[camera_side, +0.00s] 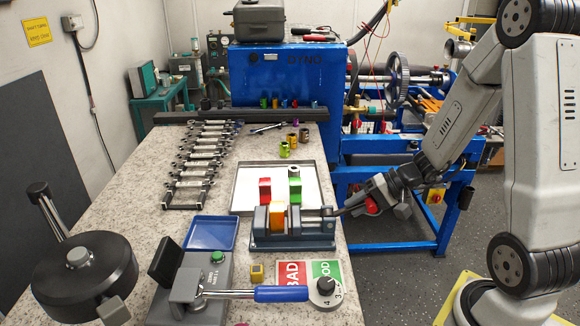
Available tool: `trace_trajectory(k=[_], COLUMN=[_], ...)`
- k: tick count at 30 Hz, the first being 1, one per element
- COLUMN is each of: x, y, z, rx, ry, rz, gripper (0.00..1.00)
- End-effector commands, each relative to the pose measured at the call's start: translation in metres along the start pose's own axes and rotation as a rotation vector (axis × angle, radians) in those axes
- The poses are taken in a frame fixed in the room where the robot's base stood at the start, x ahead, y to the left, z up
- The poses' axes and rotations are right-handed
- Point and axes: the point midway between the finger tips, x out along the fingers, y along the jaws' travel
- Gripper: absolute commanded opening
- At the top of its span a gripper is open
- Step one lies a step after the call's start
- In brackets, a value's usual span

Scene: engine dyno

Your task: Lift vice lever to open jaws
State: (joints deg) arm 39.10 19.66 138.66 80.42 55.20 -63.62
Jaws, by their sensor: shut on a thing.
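The grey vice (318,236) stands near the table's right edge. An orange block (276,216) sits upright between its jaws; whether both jaws touch it is too small to tell. The vice lever (328,211) is at the vice's right end, small and partly hidden by my gripper. My gripper (341,211) reaches in from the right and is shut on the lever. Its fingertips are small in this view.
Behind the vice, a white tray (243,181) holds a red block (265,190) and a green block (295,190). In front are a blue-handled torque wrench (280,294) and red and green cards (326,268). Wrenches (196,160) lie left.

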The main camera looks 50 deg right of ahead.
Motion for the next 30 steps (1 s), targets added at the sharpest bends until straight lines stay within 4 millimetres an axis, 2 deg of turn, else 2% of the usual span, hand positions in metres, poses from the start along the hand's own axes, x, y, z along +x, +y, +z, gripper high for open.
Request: trace_trajectory(k=[12,30], x=[0.0,0.0], y=[-0.003,-0.012], z=[0.003,0.003], rx=[0.002,0.007], ry=[-0.006,-0.006], rz=[0.137,0.432], gripper=[0.0,0.0])
